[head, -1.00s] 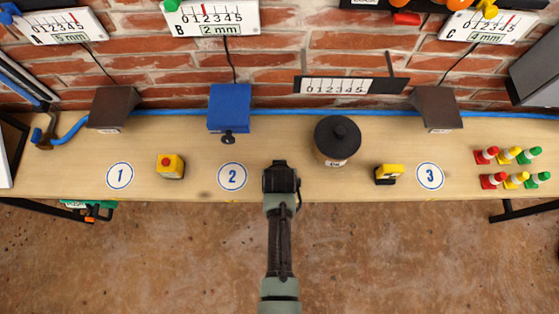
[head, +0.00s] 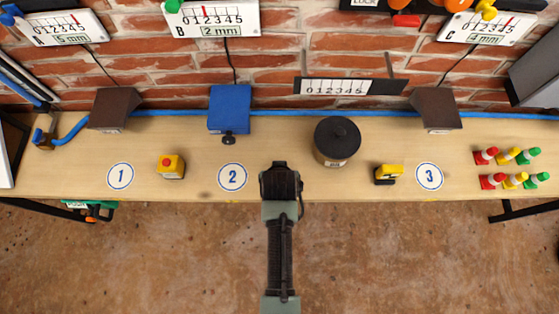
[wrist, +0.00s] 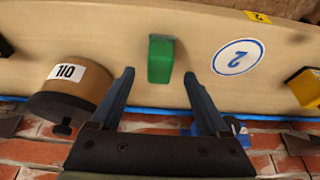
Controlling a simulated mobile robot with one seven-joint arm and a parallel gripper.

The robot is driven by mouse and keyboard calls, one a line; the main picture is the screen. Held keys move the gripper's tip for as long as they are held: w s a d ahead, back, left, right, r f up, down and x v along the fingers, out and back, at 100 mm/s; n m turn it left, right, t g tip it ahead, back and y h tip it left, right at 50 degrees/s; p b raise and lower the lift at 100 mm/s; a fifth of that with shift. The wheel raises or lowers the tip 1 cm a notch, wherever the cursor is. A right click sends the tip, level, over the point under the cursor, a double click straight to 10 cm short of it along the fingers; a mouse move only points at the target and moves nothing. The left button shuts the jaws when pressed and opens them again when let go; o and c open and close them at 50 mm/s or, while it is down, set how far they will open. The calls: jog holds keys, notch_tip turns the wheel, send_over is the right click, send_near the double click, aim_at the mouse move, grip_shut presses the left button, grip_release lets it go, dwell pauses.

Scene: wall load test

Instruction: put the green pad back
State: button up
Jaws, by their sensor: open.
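The green pad (wrist: 161,59) is a small green block standing on the bench, shown in the wrist view between the number 2 circle (wrist: 237,57) and the round dark pot (wrist: 68,93). My gripper (wrist: 159,76) is open and empty, its two fingers apart on either side of the pad in the picture. I cannot tell the height gap, and no contact shows. In the head view my gripper (head: 281,183) is over the bench's front part, right of circle 2, and hides the pad.
The dark lidded pot (head: 336,140) stands right of my gripper. A blue box (head: 229,107) stands behind circle 2. Several coloured pegs (head: 513,167) stand at right. Dials hang on the brick wall.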

jog(key=v, duration=0.7)
jog(key=w+r+t, duration=0.3)
jog(key=w+r, duration=0.3)
jog(key=r, duration=0.5)
jog(key=w+r+t, duration=0.4)
jog(key=w+r, duration=0.1)
jog(key=r, duration=0.5)
jog(key=w+r+t, duration=0.3)
jog(key=w+r, duration=0.3)
jog(key=r, duration=0.5)
jog(key=s+r+t, duration=0.2)
jog(key=r+t, duration=0.2)
jog(key=r, duration=0.8)
jog(key=s+r+t, duration=0.2)
jog(key=r+t, duration=0.2)
jog(key=r, duration=0.8)
jog(key=s+r+t, duration=0.4)
jog(key=s+r, duration=0.6)
jog(key=r, duration=0.4)
jog(key=shift+t, duration=0.4)
jog(key=shift+d, duration=0.1)
